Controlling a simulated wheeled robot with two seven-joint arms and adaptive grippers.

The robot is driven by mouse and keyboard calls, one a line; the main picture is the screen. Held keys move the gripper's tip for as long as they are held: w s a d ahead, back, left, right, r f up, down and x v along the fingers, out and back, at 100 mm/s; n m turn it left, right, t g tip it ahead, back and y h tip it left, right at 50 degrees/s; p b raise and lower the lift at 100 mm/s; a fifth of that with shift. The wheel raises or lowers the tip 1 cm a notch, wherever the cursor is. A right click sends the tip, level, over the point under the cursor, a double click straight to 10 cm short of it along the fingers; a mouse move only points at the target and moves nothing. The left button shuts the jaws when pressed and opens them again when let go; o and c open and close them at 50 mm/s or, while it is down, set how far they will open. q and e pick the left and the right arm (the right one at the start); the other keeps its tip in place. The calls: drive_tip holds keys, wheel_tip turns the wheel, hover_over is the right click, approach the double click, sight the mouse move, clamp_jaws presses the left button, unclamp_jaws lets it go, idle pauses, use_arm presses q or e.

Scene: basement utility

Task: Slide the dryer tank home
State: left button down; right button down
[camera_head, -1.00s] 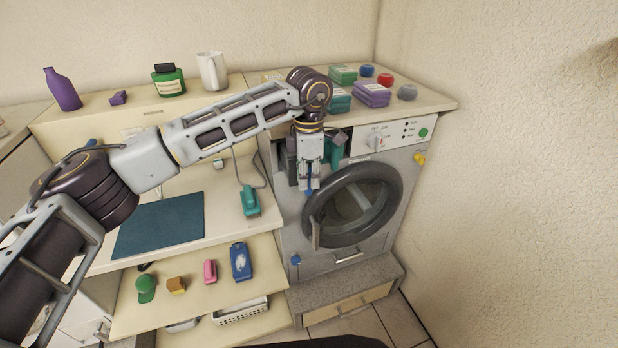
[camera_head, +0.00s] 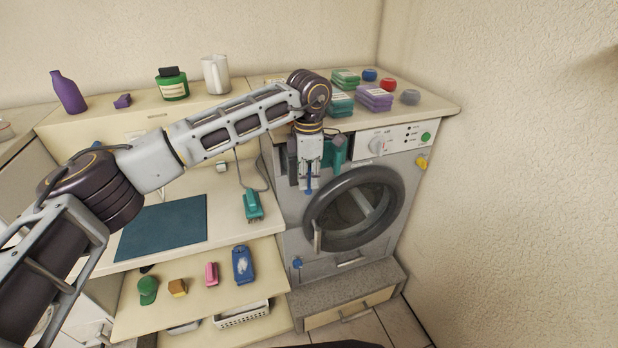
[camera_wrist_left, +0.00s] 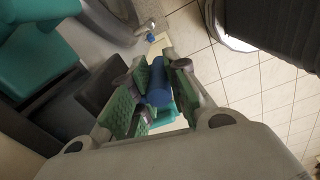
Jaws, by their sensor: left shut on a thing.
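The dryer (camera_head: 330,258) stands at the right with its round door shut. My left gripper (camera_head: 308,184) points down in front of the dryer, just left of the teal piece. It is shut on a blue cylinder-like part (camera_wrist_left: 158,84), whose lower end shows below the fingertips. Whether this blue part joins the teal piece is hidden. My right gripper is out of view.
Boxes and round items stand on the dryer's top, including a purple stack (camera_head: 374,98). A blue knob (camera_head: 297,263) sits low on the dryer front and a yellow one (camera_head: 421,162) at its right. A teal handheld item (camera_head: 252,205) lies on the counter at left.

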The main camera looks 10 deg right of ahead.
use_arm(q)
drive_tip(key=shift+w+a+p, duration=0.2)
drive_tip(key=shift+w, duration=0.55)
drive_tip(key=shift+w+a+p, duration=0.15)
drive_tip(key=shift+w, duration=0.55)
drive_tip(key=shift+s, duration=0.2)
idle(0.3)
drive_tip(key=shift+s+d+b, duration=0.2)
drive_tip(key=shift+s, duration=0.5)
drive_tip(key=shift+s+d+b, duration=0.15)
drive_tip(key=shift+s+d, duration=0.05)
drive_tip(key=shift+s, duration=0.7)
drive_tip(key=shift+s+d+b, duration=0.2)
drive_tip(key=shift+s, duration=0.55)
drive_tip(key=shift+s+d+b, duration=0.2)
drive_tip(key=shift+s, duration=0.5)
drive_tip(key=shift+s+d+b, duration=0.2)
drive_tip(key=shift+s, duration=0.55)
idle(0.3)
